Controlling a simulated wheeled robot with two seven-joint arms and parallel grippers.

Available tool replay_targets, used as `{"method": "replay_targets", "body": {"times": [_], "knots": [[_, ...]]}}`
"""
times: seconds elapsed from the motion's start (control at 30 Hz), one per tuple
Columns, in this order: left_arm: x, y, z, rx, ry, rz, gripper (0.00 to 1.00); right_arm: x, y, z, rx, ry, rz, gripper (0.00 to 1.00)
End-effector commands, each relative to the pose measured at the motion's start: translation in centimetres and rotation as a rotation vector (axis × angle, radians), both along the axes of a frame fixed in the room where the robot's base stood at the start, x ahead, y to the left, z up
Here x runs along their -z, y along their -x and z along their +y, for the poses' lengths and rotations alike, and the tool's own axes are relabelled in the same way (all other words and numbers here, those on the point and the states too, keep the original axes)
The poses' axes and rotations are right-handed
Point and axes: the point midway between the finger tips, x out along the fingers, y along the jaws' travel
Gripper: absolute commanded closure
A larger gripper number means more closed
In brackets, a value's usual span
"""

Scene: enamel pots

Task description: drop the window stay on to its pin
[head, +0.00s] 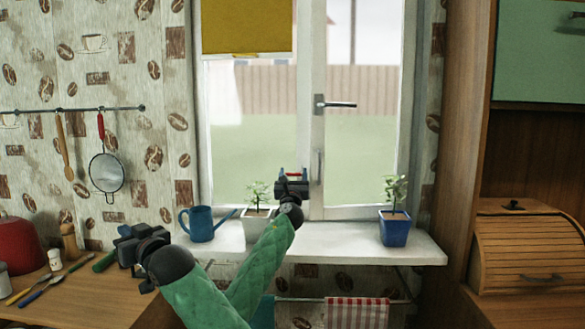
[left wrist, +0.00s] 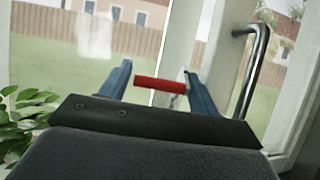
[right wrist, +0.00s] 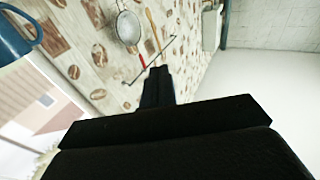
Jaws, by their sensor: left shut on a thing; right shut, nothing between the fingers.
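My left gripper (head: 292,173) is raised in front of the window, above the sill. Its blue fingers also show in the left wrist view (left wrist: 157,78), shut on the ends of a short red bar (left wrist: 160,85) lying crosswise between them. This bar looks like the grip of the window stay; the rest of the stay is hidden or cannot be made out. I cannot make out the pin. My right gripper (head: 128,246) is over the left worktop, low in the head view. In the right wrist view its dark fingers (right wrist: 157,74) are together and empty.
The window (head: 317,190) has a lever handle (head: 335,104) and a vertical metal pull bar (head: 318,165). Utensils lie on the worktop.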

Motion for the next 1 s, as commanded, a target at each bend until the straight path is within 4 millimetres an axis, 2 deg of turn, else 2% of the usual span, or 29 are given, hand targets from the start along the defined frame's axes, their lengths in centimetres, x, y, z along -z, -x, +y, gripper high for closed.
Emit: {"method": "replay_targets", "body": {"times": [0.03,0.13,0.27,0.47,0.6,0.8,1.0], "knots": [[0.1,0.0,0.0,0.000,0.000,0.002,0.79,-0.1,-0.4,1.6,0.010,0.022,-0.007,1.00],[0.1,0.0,0.0,0.000,0.000,0.002,0.79,0.1,-2.5,3.0,0.049,0.071,0.001,1.00],[0.1,0.0,0.0,0.000,0.001,0.002,0.79,-0.1,-7.7,1.8,0.138,0.144,0.039,1.00],[0.1,0.0,0.0,0.000,0.001,0.002,0.79,-1.4,-16.7,-3.3,0.305,0.253,0.140,1.00],[0.2,0.0,0.0,0.000,0.000,0.002,0.79,-3.1,-22.3,-7.9,0.421,0.314,0.221,1.00],[0.2,0.0,0.0,-0.001,0.000,0.002,0.79,-6.1,-28.6,-14.9,0.578,0.381,0.352,1.00],[0.2,0.0,0.1,-0.001,0.000,0.002,0.79,-9.7,-33.1,-22.3,0.722,0.428,0.497,1.00]]}}
